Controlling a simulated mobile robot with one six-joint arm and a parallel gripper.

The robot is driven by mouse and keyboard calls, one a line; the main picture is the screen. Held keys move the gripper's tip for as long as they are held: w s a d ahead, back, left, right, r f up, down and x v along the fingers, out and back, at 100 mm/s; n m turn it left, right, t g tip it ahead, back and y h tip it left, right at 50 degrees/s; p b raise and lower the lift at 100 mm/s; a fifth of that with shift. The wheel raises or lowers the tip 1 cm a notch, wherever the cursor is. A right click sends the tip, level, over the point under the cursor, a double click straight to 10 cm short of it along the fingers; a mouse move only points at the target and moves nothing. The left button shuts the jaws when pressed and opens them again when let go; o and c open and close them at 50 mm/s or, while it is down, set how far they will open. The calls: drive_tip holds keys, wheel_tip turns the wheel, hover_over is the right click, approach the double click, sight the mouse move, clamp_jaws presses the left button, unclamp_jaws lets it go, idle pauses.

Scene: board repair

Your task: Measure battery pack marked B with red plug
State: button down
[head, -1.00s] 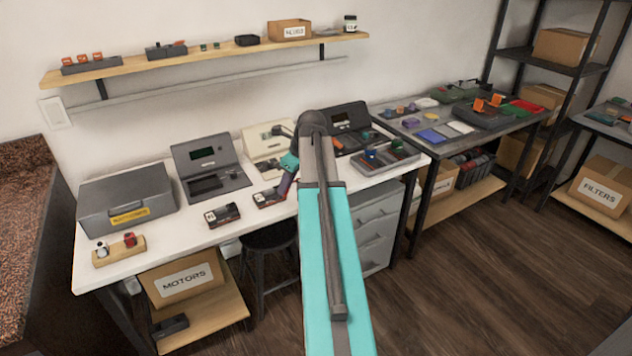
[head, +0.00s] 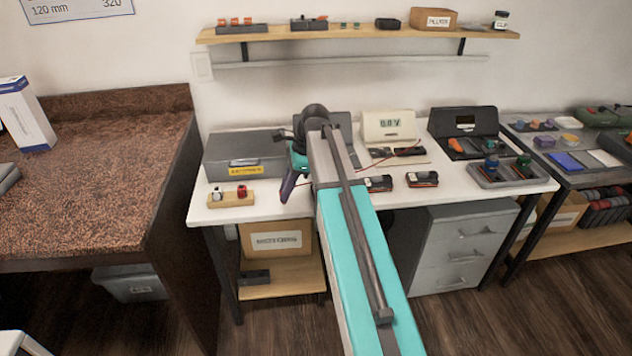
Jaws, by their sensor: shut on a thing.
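Two dark battery packs, a left one (head: 378,183) and a right one (head: 422,179), lie on the white bench with pale labels too small to read. A wooden block (head: 231,203) at the left front holds a white plug (head: 217,193) and a red plug (head: 242,191). A cream meter (head: 389,126) reads about 0.0 V; a dark pack-like item (head: 408,152) and red wire lie before it. My gripper (head: 286,197) hangs over the bench between the block and the packs. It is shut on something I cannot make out.
A grey case (head: 243,157) with a yellow label stands behind the block. My arm crosses the bench and partly hides a grey device (head: 340,124). A grey tray (head: 490,178) and a black open case (head: 464,122) stand at right. The front left bench top is mostly clear.

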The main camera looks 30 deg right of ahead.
drive_tip(key=s+a+n+g, duration=0.3)
drive_tip(key=a+n+g, duration=0.1)
drive_tip(key=a+n, duration=0.6)
drive_tip(key=shift+s+r+n, duration=0.2)
drive_tip(key=shift+s+n, duration=0.1)
drive_tip(key=shift+n, duration=0.3)
drive_tip(key=shift+d, duration=0.1)
